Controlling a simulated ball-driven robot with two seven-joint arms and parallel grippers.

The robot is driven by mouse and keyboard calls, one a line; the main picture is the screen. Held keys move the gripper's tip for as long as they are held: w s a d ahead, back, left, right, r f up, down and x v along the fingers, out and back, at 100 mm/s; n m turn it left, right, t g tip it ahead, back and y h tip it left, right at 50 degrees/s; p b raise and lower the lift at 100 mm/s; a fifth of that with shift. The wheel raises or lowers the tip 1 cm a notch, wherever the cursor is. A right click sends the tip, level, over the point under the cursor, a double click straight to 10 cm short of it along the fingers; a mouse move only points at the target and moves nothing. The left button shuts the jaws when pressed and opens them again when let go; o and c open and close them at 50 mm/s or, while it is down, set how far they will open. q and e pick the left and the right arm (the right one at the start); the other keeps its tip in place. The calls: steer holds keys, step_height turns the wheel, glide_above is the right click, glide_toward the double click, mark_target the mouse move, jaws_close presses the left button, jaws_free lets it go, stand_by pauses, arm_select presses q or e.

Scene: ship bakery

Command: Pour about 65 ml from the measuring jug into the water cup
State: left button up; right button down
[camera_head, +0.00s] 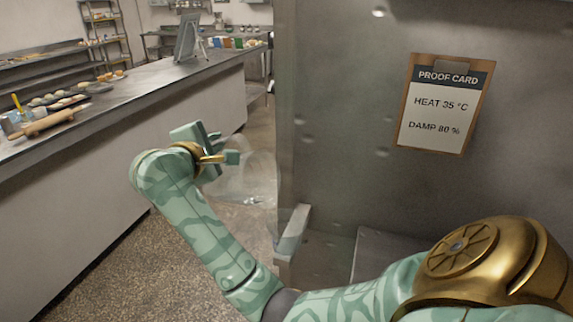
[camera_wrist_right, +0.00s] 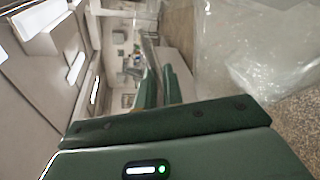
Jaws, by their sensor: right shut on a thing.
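The clear measuring jug (camera_head: 252,180) hangs in the air in front of the steel cabinet's left edge in the head view. It is see-through and its outline is faint, so I cannot tell its tilt or how much liquid it holds. My right gripper (camera_head: 226,152) is shut on it at its upper left side. In the right wrist view the jug (camera_wrist_right: 255,45) fills the upper right as clear, shiny walls, beside a green finger (camera_wrist_right: 172,87). I cannot make out the water cup in either view. My left gripper is out of view.
A steel cabinet (camera_head: 340,150) with a proof card (camera_head: 444,104) stands close at the right. A ledge (camera_head: 291,234) juts out low below the jug. A long counter (camera_head: 140,85) at the left bears a rolling pin (camera_head: 45,121) and dough pieces. Open floor lies between.

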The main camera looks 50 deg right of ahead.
mark_target(225, 138)
steer(key=shift+s+d+r+m, duration=0.1)
steer(key=shift+s+r+m, duration=0.2)
steer(key=shift+s+r, duration=0.15)
steer(key=shift+s+r, duration=0.15)
steer(key=shift+s, duration=0.15)
steer(key=shift+s+d+r+m, duration=0.1)
steer(key=shift+s+r+m, duration=0.15)
steer(key=shift+s+m, duration=0.05)
steer(key=shift+s+d+r+t+b, duration=0.1)
steer(key=shift+s+r+t+b, duration=0.1)
steer(key=shift+s+t+b, duration=0.25)
stand_by(0.7)
steer(key=shift+w+r, duration=0.1)
steer(key=shift+r+m, duration=0.1)
steer(key=shift+m, duration=0.2)
stand_by(0.6)
